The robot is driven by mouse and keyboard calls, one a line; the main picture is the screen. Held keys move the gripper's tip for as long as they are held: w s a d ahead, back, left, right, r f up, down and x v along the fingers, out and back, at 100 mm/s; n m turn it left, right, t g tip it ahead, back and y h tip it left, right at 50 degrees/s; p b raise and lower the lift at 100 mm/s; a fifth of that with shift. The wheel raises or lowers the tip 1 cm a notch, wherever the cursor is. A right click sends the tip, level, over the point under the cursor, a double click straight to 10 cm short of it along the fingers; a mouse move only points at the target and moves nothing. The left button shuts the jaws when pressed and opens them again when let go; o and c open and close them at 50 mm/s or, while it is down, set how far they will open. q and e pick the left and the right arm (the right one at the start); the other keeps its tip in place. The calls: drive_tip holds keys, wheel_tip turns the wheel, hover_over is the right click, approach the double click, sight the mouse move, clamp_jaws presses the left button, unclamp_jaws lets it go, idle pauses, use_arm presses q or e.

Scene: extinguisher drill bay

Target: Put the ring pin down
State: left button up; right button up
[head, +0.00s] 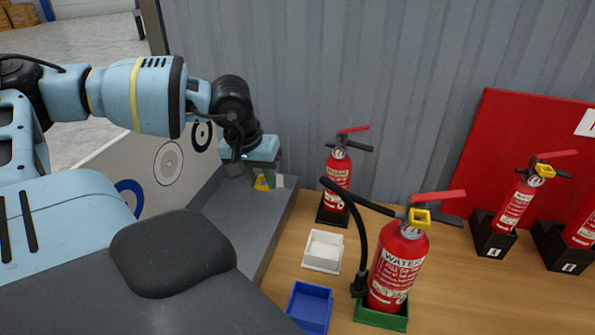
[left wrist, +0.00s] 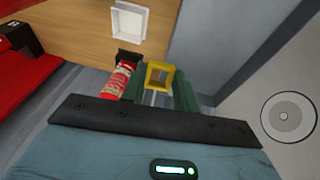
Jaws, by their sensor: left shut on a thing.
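A yellow ring pin (head: 261,183) is held between the green fingers of my left gripper (head: 264,179). In the left wrist view its square yellow ring (left wrist: 159,75) and thin pin show between the two fingers (left wrist: 160,90). The gripper points down over the grey ledge left of the wooden table. I cannot tell how high the pin is above the ledge. A red extinguisher (head: 338,170) in a black stand is right of the gripper, with no yellow ring visible on it. My right gripper is not in view.
A white tray (head: 308,264) and a blue tray (head: 294,310) are on the wooden table (head: 450,290). A larger water extinguisher (head: 398,262) with a yellow ring stands in a green base. More extinguishers (head: 515,207) stand at right by a red panel (head: 500,130). A corrugated wall rises behind.

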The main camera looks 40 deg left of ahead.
use_arm(q)
drive_tip(key=w+d+f+m, duration=0.1)
drive_tip(key=d+m, duration=0.1)
drive_tip(key=d, duration=0.5)
drive_tip(key=w+d+f+m+h, duration=0.1)
drive_tip(key=d+m, duration=0.1)
drive_tip(key=d, duration=0.6)
drive_tip(key=w+d+f+m, duration=0.1)
drive_tip(key=d+m, duration=0.1)
drive_tip(key=d, duration=0.6)
drive_tip(key=shift+w+d+h, duration=0.15)
drive_tip(key=shift+w+h, duration=0.1)
drive_tip(key=shift+h, duration=0.05)
drive_tip(key=shift+f, duration=0.1)
